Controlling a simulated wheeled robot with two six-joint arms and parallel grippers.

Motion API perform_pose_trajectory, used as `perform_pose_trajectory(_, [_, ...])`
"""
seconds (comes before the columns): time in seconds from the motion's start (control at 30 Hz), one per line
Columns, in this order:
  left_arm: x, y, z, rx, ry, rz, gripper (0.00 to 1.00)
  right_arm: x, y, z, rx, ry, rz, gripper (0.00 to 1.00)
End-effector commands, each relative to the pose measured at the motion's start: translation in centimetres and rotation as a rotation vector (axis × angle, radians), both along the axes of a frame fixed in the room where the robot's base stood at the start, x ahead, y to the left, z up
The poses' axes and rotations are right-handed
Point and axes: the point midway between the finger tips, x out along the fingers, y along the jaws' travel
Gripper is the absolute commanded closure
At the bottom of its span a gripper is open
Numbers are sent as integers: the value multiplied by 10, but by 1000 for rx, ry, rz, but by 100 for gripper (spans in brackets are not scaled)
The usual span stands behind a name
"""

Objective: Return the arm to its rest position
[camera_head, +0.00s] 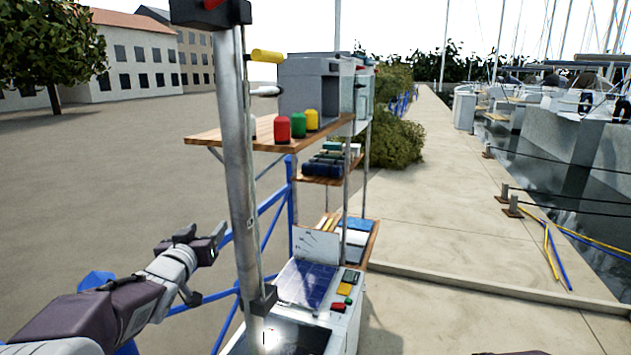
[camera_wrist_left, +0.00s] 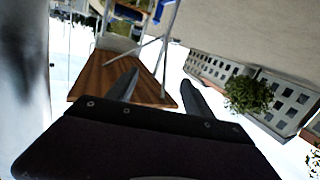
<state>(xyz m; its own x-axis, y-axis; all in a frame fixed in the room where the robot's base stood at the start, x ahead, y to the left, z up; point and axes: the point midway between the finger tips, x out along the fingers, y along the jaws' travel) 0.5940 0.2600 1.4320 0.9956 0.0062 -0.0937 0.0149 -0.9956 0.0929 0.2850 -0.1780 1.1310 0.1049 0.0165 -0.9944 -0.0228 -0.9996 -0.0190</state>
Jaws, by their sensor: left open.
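My left gripper (camera_head: 207,241) comes in from the lower left of the head view, raised in the air to the left of the metal post. Its fingers are apart and nothing is between them. In the left wrist view the two fingers of the left gripper (camera_wrist_left: 155,92) stand apart, with a wooden shelf (camera_wrist_left: 108,76) beyond them. My right gripper does not show clearly; only a small dark part is at the bottom edge of the head view.
A metal post (camera_head: 240,150) stands close to the left gripper. Behind it, a wooden shelf (camera_head: 215,137) holds red (camera_head: 282,128), green (camera_head: 299,125) and yellow (camera_head: 312,120) items. A blue railing (camera_head: 290,205) runs behind. The paved walkway (camera_head: 450,230) at right is mostly clear.

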Motion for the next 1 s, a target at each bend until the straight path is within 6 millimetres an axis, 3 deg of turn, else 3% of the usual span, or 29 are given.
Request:
perform_pose_trajectory(0.03, [-6, -2, -32, -2, 69, 15, 40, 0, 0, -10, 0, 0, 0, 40])
perform_pose_trajectory(0.13, [-27, -8, -100, -1, 247, 46, 40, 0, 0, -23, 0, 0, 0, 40])
perform_pose_trajectory(0.23, [-66, -19, -183, 7, 482, 63, 40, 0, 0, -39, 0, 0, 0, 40])
perform_pose_trajectory(0.3, [-103, -30, -237, 15, 656, 60, 40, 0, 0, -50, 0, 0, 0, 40])
perform_pose_trajectory(0.4, [-166, -46, -302, 25, 901, 36, 40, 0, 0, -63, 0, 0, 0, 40])
perform_pose_trajectory(0.5, [-227, -62, -347, 33, 1110, -3, 40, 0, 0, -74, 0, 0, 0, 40])
perform_pose_trajectory(0.6, [-274, -73, -372, 36, 1263, -40, 40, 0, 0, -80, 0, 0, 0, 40])
perform_pose_trajectory(0.7, [-301, -79, -381, 36, 1346, -65, 40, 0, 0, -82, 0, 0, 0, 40])
perform_pose_trajectory(0.8, [-310, -81, -383, 36, 1375, -73, 40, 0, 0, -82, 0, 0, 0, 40])
perform_pose_trajectory(1.0, [-310, -81, -382, 36, 1374, -72, 40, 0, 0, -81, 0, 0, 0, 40])
